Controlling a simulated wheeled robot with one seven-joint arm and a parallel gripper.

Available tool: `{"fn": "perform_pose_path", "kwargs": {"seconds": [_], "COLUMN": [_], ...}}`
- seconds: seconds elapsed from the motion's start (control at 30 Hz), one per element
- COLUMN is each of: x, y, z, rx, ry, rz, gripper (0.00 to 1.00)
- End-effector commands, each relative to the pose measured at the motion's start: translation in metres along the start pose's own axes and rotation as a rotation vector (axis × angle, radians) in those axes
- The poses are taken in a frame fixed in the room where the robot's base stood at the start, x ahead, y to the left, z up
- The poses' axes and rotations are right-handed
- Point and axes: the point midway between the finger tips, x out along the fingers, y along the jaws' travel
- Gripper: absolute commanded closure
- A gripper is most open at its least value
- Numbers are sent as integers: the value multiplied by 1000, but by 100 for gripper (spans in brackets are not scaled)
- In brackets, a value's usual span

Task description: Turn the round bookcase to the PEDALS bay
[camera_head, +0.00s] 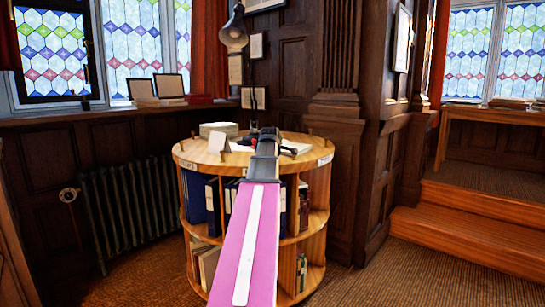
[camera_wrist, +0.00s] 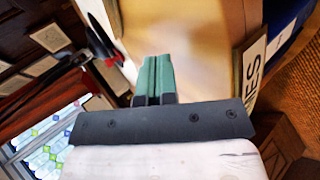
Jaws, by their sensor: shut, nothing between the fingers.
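The round wooden bookcase (camera_head: 230,170) stands in the middle of the head view, with books in its open bays. A pale label on its left rim (camera_head: 190,166) and another on its right rim (camera_head: 325,160) are too small to read surely. No PEDALS label can be read. My gripper (camera_head: 268,133) is over the bookcase top, and my pink arm hides the front middle. In the wrist view my gripper's green fingers (camera_wrist: 152,78) are shut and empty by the bookcase's wooden surface (camera_wrist: 205,45); contact cannot be told. A label ending in "NES" (camera_wrist: 256,68) is right of them.
On the bookcase top are a stack of paper (camera_head: 219,129), a white card (camera_head: 217,142) and a dark lamp (camera_head: 234,30). A radiator (camera_head: 125,205) stands left, a wooden pillar (camera_head: 350,90) close behind right. Steps (camera_head: 470,225) rise at right. Carpet is clear at lower right.

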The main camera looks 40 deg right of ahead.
Motion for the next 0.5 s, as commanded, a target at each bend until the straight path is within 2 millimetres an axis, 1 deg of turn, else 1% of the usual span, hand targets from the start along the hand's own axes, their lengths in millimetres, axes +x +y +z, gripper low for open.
{"fn": "perform_pose_path", "kwargs": {"seconds": [0.17, 0.5], "x": [-1, -10], "y": [1, 4], "z": [-1, -10], "rx": [0, 0], "ry": [0, 0], "rz": [0, 1], "gripper": [100, 100]}}
